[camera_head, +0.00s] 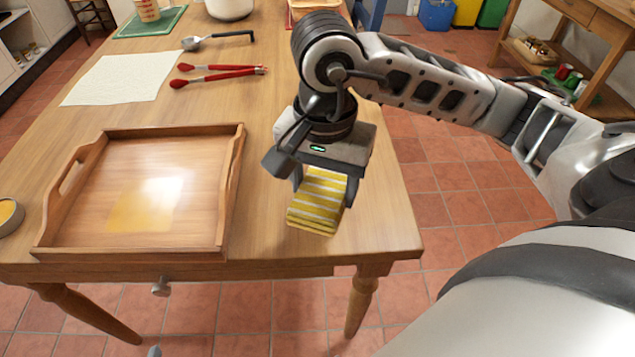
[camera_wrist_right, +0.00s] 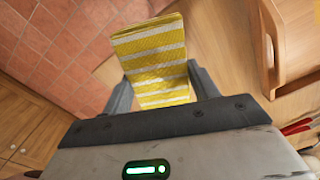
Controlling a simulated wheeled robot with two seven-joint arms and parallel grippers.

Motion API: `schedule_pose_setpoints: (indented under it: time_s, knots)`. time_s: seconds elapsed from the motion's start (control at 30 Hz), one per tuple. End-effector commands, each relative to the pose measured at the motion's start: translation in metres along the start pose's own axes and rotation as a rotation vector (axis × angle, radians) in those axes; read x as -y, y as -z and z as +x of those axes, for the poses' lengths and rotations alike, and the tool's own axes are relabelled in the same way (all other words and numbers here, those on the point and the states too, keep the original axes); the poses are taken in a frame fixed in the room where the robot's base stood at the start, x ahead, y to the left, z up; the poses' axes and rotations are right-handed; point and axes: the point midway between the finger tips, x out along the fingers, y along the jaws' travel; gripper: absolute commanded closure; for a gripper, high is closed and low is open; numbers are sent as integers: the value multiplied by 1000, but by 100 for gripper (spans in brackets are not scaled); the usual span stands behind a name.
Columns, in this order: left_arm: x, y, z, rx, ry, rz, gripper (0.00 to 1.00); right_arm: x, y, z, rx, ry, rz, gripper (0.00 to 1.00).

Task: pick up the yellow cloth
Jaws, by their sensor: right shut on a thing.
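The yellow cloth (camera_head: 318,200) has white stripes and is folded into a small block. My right gripper (camera_head: 322,182) is shut on it, with a finger on either side, over the table's front right part. The cloth also shows between the fingers in the right wrist view (camera_wrist_right: 152,55). In the head view its lower end hangs below the fingers; I cannot tell how high it is above the table. My left gripper is not in view.
A wooden tray (camera_head: 240,190) with a yellow spill (camera_head: 145,205) on its floor stands left of the gripper on the wooden table (camera_head: 375,215). Behind are red tongs (camera_head: 215,78), a ladle (camera_head: 220,40) and a white cloth (camera_head: 125,78). A small tin (camera_head: 8,215) is at far left.

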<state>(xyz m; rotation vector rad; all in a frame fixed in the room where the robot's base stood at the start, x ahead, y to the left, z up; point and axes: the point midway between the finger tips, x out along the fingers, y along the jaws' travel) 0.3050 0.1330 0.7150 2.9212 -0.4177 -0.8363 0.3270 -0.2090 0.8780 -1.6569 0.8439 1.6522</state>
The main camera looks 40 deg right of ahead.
Motion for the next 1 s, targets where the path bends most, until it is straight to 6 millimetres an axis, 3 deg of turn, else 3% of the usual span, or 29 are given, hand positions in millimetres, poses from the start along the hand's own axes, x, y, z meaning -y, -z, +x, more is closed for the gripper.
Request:
schedule_pose_setpoints:
  time_s: [0.1, 0.27, 0.5, 1.0]
  knots:
    - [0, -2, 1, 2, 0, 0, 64, -16, -30, -14, 0, 4, -11, 66]
    - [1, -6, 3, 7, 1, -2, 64, -32, -59, -26, -2, 5, -8, 66]
    - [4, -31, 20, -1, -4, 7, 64, -32, -66, -27, 5, 14, -5, 66]
    - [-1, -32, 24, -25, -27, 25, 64, -43, -76, -36, 2, -1, 0, 66]
